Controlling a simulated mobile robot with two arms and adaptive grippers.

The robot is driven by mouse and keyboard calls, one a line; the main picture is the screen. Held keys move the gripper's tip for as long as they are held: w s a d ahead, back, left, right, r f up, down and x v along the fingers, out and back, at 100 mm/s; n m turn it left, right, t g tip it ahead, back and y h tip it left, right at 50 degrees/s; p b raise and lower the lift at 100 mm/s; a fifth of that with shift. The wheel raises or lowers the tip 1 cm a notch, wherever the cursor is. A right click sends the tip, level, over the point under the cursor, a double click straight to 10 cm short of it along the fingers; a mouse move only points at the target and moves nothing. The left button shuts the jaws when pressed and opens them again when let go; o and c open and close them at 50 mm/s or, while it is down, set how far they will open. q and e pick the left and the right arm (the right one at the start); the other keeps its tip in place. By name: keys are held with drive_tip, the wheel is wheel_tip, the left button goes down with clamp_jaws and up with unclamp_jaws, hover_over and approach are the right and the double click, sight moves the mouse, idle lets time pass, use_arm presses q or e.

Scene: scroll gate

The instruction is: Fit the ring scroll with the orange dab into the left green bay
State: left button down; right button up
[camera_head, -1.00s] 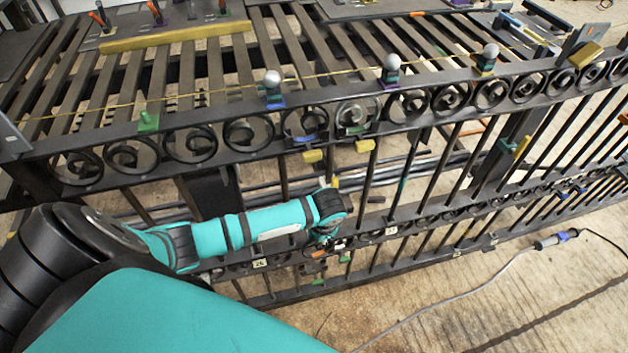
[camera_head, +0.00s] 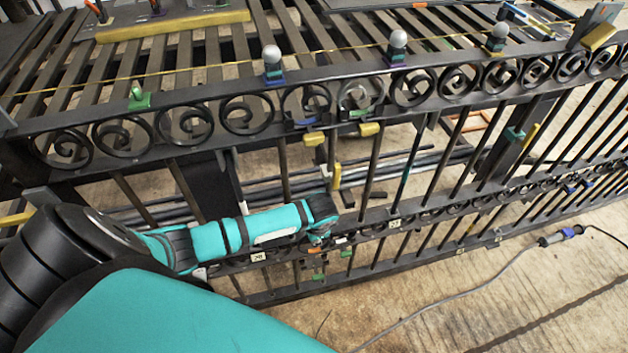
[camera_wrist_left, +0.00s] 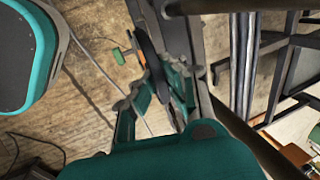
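In the left wrist view a dark ring scroll (camera_wrist_left: 151,62), seen nearly edge-on, bears an orange dab (camera_wrist_left: 142,57). It lies between the teal fingers of my left gripper (camera_wrist_left: 159,90); whether both fingers press on it is unclear. In the head view my left gripper (camera_head: 319,238) is at the gate's lower rail, small and partly hidden by its own arm. Green tabs (camera_head: 318,278) and (camera_head: 347,253) sit at that rail beside it. On the upper rail, a ring bay with green tabs (camera_head: 357,113) is right of one with blue tabs (camera_head: 305,122). My right gripper is not in view.
The dark gate (camera_head: 440,200) with vertical bars runs across the view. Its upper rail holds several scrolls and grey ball-topped posts (camera_head: 271,55). A slatted bench (camera_head: 200,70) lies behind. A grey cable (camera_head: 460,280) lies on the open floor in front.

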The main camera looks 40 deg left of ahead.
sight(314, 251)
use_arm(q)
drive_tip(key=shift+f+b, duration=2.3)
drive_tip(key=shift+f, duration=1.15)
drive_tip(key=shift+a+p, duration=0.1)
drive_tip(key=shift+p, duration=0.6)
drive_tip(key=shift+f, duration=0.1)
drive_tip(key=shift+f+b, duration=0.75)
drive_tip(key=shift+f, duration=0.7)
idle(0.4)
drive_tip(key=c, duration=1.4)
unclamp_jaws()
